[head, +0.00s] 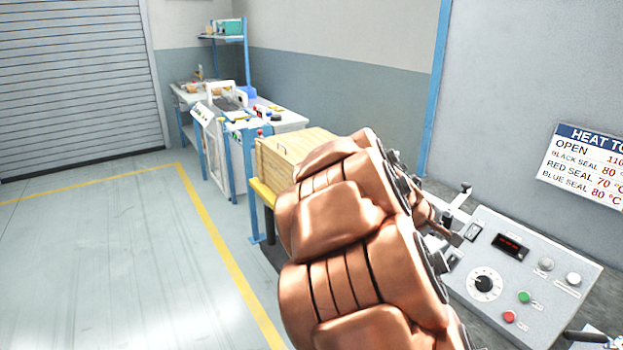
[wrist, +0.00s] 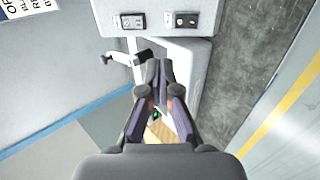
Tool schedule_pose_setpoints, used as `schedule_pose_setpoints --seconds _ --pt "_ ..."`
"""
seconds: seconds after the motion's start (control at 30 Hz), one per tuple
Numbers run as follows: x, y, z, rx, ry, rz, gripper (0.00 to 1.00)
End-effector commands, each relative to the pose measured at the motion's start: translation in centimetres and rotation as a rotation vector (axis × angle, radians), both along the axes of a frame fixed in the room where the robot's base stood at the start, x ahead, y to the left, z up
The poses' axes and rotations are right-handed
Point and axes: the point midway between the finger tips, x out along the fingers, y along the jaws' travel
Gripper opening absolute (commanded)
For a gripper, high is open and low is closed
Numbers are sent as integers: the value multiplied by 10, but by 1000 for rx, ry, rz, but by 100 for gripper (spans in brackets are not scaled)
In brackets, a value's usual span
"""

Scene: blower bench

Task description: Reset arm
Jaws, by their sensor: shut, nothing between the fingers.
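My copper-coloured arm fills the lower middle of the head view, and its links hide part of the bench there. My gripper (wrist: 160,70) shows in the wrist view with its dark fingers together at the tips and nothing held. Beyond the fingertips is a white-grey machine (wrist: 190,60) with two dark switch panels and a metal lever (wrist: 143,56) on its left. In the head view the gripper itself is mostly hidden behind the arm.
A control panel (head: 530,265) with a dial and red and green buttons lies right of my arm. A wooden crate (head: 290,158) stands behind the arm. A cluttered workbench (head: 285,118) is farther back. The floor (head: 110,260) at left is clear.

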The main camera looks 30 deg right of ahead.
Motion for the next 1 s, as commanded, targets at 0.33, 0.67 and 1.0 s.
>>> schedule_pose_setpoints --seconds 0.33,0.67,1.0 --pt "-15 37 4 75 -41 -49 0" --pt "-75 189 -12 423 -82 -162 0" --pt "-168 344 -26 771 84 -157 0"
